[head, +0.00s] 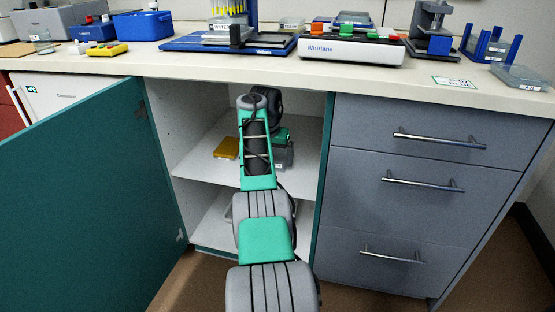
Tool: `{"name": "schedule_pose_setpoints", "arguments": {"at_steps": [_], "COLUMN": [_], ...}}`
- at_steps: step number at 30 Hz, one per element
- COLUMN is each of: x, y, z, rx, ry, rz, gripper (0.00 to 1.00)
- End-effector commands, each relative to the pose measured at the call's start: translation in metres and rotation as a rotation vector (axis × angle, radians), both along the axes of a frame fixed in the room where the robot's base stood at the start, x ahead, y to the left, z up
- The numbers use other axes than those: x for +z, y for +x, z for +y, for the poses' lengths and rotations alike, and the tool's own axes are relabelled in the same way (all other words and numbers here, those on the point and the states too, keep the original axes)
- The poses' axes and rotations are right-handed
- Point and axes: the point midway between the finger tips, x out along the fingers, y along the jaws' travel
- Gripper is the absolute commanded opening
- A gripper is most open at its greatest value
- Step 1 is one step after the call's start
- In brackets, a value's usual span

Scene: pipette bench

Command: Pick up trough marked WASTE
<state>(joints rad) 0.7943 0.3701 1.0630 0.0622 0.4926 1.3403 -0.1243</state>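My arm reaches into an open cupboard (307,125) under the bench. My gripper (282,142) is at the upper shelf, mostly hidden behind my own arm links. A grey, partly see-through box (283,159) shows right below and beside the gripper. It may be a trough, but no WASTE marking can be read on it. I cannot tell whether the gripper touches it or how the fingers stand.
A yellow-brown block (227,148) sits on the upper shelf, left of my arm. The teal cupboard door (85,205) stands open at left. Closed grey drawers (420,200) are at right. The bench top (400,80) above carries pipette gear and blue racks.

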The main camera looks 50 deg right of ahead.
Motion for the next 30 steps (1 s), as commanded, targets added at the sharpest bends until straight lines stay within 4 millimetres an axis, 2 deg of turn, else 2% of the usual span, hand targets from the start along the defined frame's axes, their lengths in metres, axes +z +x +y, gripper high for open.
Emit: {"name": "schedule_pose_setpoints", "arguments": {"at_steps": [8, 21, 24, 30], "x": [-0.001, 0.000, -0.013, -0.012], "y": [0.006, 0.022, 0.023, 0.024], "z": [-0.012, -0.049, -0.052, -0.053], "rx": [0.001, 0.002, 0.002, 0.003], "ry": [0.000, 0.001, 0.001, 0.000], "rz": [0.000, 0.000, 0.000, -0.002], "gripper": [0.96, 0.96, 0.96, 0.96]}}
